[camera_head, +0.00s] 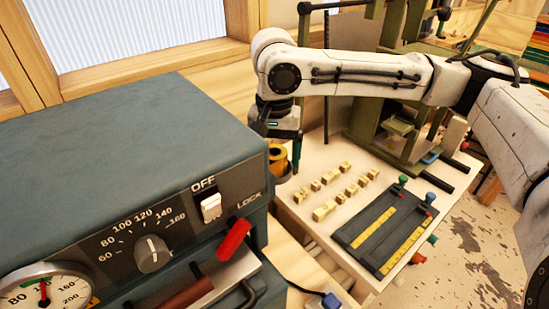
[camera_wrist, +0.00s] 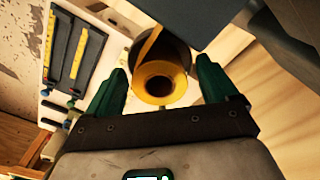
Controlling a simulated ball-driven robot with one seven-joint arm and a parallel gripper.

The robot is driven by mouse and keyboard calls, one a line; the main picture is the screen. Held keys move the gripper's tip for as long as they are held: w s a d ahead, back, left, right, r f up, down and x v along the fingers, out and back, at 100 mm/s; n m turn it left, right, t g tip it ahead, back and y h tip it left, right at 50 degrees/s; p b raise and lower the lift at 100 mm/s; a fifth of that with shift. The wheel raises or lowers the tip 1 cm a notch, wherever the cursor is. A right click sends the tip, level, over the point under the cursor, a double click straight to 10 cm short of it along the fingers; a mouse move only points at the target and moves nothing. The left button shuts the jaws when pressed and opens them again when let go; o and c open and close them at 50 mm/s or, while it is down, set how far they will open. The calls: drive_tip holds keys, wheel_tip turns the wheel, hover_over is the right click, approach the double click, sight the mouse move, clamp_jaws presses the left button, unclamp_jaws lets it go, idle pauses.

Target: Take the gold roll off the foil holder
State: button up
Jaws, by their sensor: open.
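The gold roll (camera_wrist: 160,82) shows in the wrist view as a yellow ring with a dark centre and a loose strip rising from it. It sits between the two green fingers of my gripper (camera_wrist: 167,88), which is open, with a gap on both sides. In the head view the gold roll (camera_head: 278,158) is partly hidden below my wrist, beside the right side of the blue-grey machine. A dark round part (camera_wrist: 174,48) lies behind the roll in the wrist view; I cannot tell whether it is the foil holder.
The blue-grey machine (camera_head: 130,130) with dial, switch and red-handled lever stands close on the left. A bench (camera_head: 300,210) on the right carries small brass-coloured blocks (camera_head: 325,210) and a dark tray with yellow strips (camera_head: 385,228). A green press (camera_head: 375,110) stands behind.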

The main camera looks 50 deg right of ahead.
drive_tip(key=shift+c, duration=0.3)
drive_tip(key=c, duration=1.1)
